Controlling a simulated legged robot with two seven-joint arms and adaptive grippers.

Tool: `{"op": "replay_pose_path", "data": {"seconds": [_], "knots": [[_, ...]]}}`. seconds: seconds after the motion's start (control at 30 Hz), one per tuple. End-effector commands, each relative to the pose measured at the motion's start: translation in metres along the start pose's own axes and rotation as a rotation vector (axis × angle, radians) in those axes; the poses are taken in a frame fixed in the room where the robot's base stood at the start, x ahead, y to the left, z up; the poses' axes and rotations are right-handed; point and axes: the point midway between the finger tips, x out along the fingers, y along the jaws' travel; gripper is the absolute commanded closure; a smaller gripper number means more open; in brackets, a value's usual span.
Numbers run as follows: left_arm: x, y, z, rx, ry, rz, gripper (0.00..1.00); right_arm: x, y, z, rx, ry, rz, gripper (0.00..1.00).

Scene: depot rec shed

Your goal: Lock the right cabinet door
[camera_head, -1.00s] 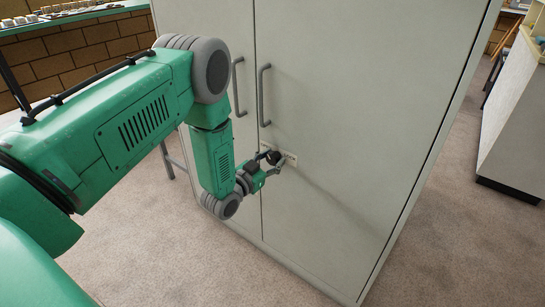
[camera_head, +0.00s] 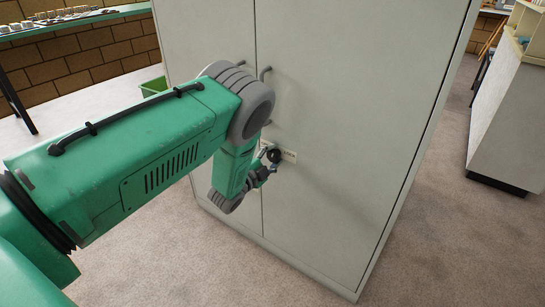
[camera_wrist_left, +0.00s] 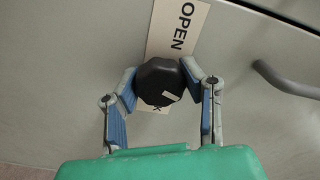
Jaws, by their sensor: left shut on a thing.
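The grey cabinet's right door (camera_head: 345,110) is flush with its frame. A black round knob (camera_head: 274,155) sits on it near the inner edge, over a white label (camera_head: 290,156). In the left wrist view the knob (camera_wrist_left: 158,78) lies between the two fingers of my left gripper (camera_wrist_left: 160,88), which touch its sides. The label (camera_wrist_left: 178,28) reads OPEN above the knob; a final K shows below, the rest hidden. A short white mark is on the knob's lower right face. In the head view my left gripper (camera_head: 267,165) is at the knob. My right gripper is out of view.
The left door (camera_head: 200,45) is also flush. A door handle (camera_wrist_left: 285,80) shows in the wrist view; my arm hides most of the handles in the head view. A counter (camera_head: 515,120) stands at right. A green bin (camera_head: 153,87) is behind at left. Carpet (camera_head: 150,260) is clear in front.

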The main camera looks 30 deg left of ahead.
Motion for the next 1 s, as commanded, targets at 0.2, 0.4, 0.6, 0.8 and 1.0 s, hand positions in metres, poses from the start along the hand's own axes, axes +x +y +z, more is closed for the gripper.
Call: {"op": "replay_pose_path", "data": {"seconds": [0.2, 0.4, 0.6, 0.8, 1.0], "knots": [[-0.0031, 0.0061, 0.0021, 0.184, -0.007, 0.015, 1.00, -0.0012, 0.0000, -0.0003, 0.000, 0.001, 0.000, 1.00], [-0.0031, 0.0056, 0.0021, 0.318, -0.006, 0.015, 1.00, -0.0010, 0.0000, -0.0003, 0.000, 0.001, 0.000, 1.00], [-0.0034, 0.0050, 0.0030, 0.404, -0.008, 0.014, 1.00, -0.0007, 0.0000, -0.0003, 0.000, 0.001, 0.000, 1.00], [-0.0033, 0.0046, 0.0030, 0.445, -0.008, 0.014, 1.00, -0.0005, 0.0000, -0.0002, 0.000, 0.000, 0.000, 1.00], [-0.0033, 0.0042, 0.0031, 0.456, -0.008, 0.014, 1.00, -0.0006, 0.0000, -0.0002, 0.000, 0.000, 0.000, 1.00]]}}
